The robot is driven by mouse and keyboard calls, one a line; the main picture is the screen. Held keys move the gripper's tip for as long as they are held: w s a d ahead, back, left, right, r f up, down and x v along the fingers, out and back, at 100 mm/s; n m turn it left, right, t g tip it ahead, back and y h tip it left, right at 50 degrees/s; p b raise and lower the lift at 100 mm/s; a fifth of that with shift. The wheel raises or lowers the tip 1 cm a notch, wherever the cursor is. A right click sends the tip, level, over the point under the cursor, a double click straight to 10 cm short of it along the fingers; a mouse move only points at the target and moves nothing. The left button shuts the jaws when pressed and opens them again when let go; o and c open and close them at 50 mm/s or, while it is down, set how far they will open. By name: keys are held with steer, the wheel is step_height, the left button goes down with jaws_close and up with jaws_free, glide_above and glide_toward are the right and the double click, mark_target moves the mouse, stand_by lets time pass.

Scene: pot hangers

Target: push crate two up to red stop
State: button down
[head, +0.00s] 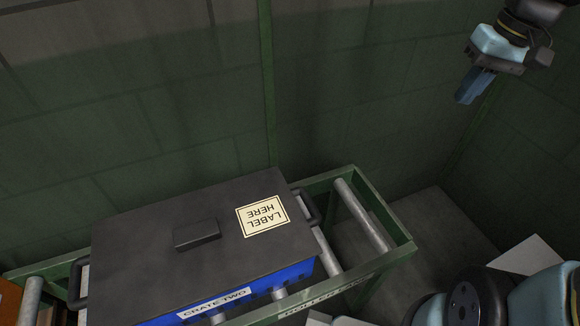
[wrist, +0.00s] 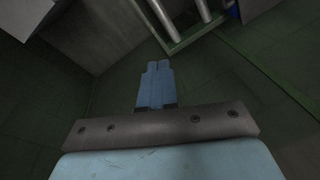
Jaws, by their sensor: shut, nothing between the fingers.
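Crate two (head: 150,236) has a dark lid with a raised block, a "LABEL HERE" sticker and a blue side marked "CRATE TWO". It sits on a green roller frame (head: 385,257), with dark handles at its left and right ends. My gripper (head: 465,98) is at the upper right in the head view, high up and well apart from the crate. Its blue fingers are shut and empty, and they also show in the wrist view (wrist: 158,66). I see no red stop in either view.
Bare grey rollers (head: 362,215) lie to the right of the crate. An orange-brown object (head: 9,300) is partly visible at the left edge. A dark green block wall (head: 150,130) rises behind the frame.

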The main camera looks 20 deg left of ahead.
steer(key=w+a+f+n+g+y, duration=0.3)
steer(key=w+a+f+g, duration=0.3)
steer(key=a+f, duration=0.6)
steer(key=w+a+f+n+g+y, duration=0.25)
steer(key=w+a+f+g, duration=0.4)
steer(key=f, duration=0.75)
steer(key=a+f+g+y, duration=0.1)
steer(key=a+f+y, duration=0.4)
steer(key=a+f, duration=0.65)
steer(key=s+a+f, duration=0.1)
steer(key=s+a, duration=0.4)
steer(key=s, duration=0.6)
steer(key=shift+s+f, duration=0.15)
steer(key=shift+f, duration=0.05)
steer(key=shift+s+a+n+h, duration=0.1)
steer(key=shift+n+h, duration=0.15)
